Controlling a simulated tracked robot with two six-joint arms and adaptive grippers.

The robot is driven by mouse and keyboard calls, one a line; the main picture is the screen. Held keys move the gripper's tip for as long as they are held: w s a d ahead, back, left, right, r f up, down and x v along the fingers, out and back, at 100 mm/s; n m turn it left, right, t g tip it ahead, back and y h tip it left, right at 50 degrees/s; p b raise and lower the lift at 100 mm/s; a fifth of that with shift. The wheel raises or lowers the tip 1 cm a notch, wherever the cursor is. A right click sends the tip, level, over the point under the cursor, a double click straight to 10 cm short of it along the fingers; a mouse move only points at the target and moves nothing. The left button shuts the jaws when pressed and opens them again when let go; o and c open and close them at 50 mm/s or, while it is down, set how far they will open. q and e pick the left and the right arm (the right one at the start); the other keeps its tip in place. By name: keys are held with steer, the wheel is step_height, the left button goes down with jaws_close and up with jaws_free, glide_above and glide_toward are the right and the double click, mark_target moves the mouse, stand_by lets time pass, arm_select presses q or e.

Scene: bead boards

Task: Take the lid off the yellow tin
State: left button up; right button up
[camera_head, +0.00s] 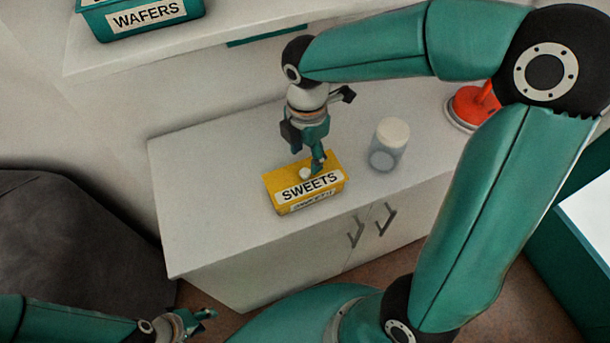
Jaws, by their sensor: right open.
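The yellow tin (281,208) stands on the white cabinet top with a "SWEETS" label on its front. Its yellow lid (335,160) is on top, with a small pale knob (305,174). My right gripper (316,166) reaches down from above, open, with its fingers at the lid beside the knob. I cannot tell whether they touch it. My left gripper (206,314) is low at the bottom left, in front of the cabinet and away from the tin; its jaw opening is unclear.
A jar (386,152) with a white lid stands right of the tin. A red object (470,105) is farther right, partly behind my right arm. A green "WAFERS" tin (145,18) sits on the shelf above. The cabinet top (205,225) left of the tin is clear.

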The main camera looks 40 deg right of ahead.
mark_target(306, 171)
steer(key=shift+s+a+f+p, duration=0.1)
steer(key=shift+f+p, duration=0.3)
steer(key=shift+f, duration=2.4)
jaws_close()
